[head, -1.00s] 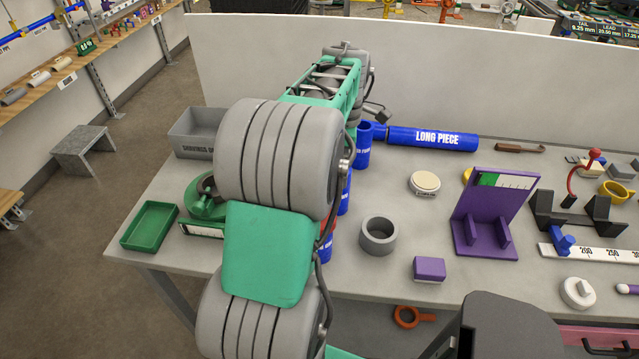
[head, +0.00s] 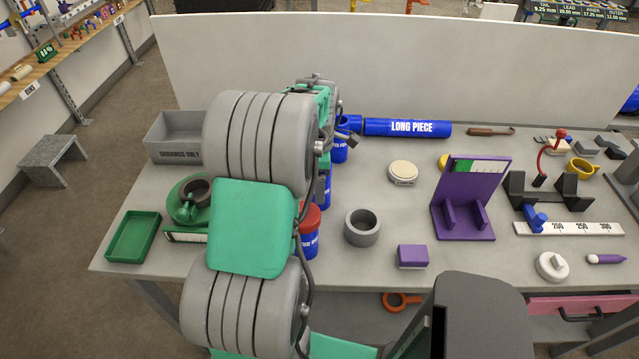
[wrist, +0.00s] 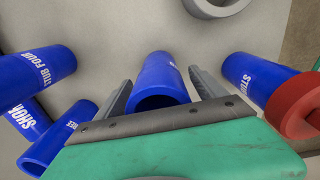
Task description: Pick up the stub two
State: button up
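In the wrist view a blue tube (wrist: 157,78) stands between the two fingers of my gripper (wrist: 160,84), its open end toward me. My gripper is open, and I see no clear contact with the tube. A blue stub with a red cap (wrist: 296,104) is to the right; its label begins "STU", the rest hidden. A blue tube marked STUB FOUR (wrist: 38,76) is at left. In the head view my arm hides the gripper; the red-capped stub (head: 310,240) and another blue tube (head: 325,190) show beside it.
A blue tube marked SHORT (wrist: 24,122) and one ending in "REE" (wrist: 62,135) are at left in the wrist view. A grey ring (head: 362,227) and purple block (head: 412,257) are right of my arm. The long piece (head: 408,128) lies behind.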

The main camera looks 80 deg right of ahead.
jog(key=c, duration=1.5)
jog(key=shift+c, duration=0.4)
jog(key=shift+r, duration=0.15)
